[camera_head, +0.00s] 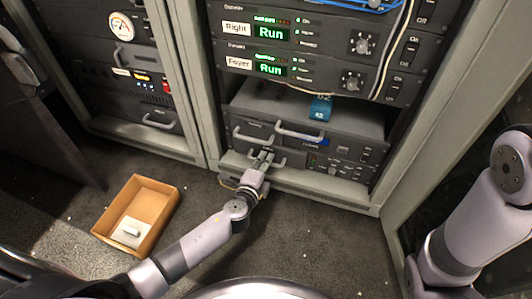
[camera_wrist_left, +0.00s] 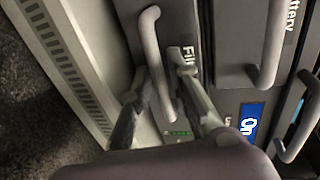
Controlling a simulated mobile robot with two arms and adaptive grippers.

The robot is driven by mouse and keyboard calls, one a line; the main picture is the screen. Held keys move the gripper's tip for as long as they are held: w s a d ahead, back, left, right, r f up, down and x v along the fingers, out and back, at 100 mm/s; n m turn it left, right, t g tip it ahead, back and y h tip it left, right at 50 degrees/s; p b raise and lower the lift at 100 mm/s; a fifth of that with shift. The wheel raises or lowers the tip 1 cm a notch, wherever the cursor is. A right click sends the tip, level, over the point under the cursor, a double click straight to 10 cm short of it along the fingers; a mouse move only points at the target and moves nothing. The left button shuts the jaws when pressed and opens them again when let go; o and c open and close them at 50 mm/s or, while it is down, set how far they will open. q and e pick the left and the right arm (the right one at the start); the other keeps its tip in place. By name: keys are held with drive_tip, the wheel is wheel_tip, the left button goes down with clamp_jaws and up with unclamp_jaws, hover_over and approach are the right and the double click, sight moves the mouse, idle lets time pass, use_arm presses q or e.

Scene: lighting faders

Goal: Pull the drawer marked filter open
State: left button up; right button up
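The drawer marked filter (camera_wrist_left: 185,28) shows in the left wrist view, its label partly hidden behind a finger. Its grey bar handle (camera_wrist_left: 150,38) runs between the two fingertips of my left gripper (camera_wrist_left: 160,68). The fingers are apart, one on each side of the bar, with visible gaps; I cannot tell whether either touches it. In the head view my left gripper (camera_head: 264,157) is at the low left drawer front in the middle rack and hides much of it. The drawer looks shut. My right arm shows at the right, but its gripper is out of view.
Above are other drawer handles, one at the upper left (camera_head: 253,137) and one on a wider drawer (camera_head: 299,134). A drawer marked battery (camera_wrist_left: 290,20) adjoins in the wrist view. A blue box (camera_head: 320,107) sits on the shelf above. A cardboard box (camera_head: 155,200) lies on the floor.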

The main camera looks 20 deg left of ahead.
use_arm(q)
drive_tip(key=shift+w, duration=0.15)
drive_tip(key=shift+c, duration=0.6)
clamp_jaws()
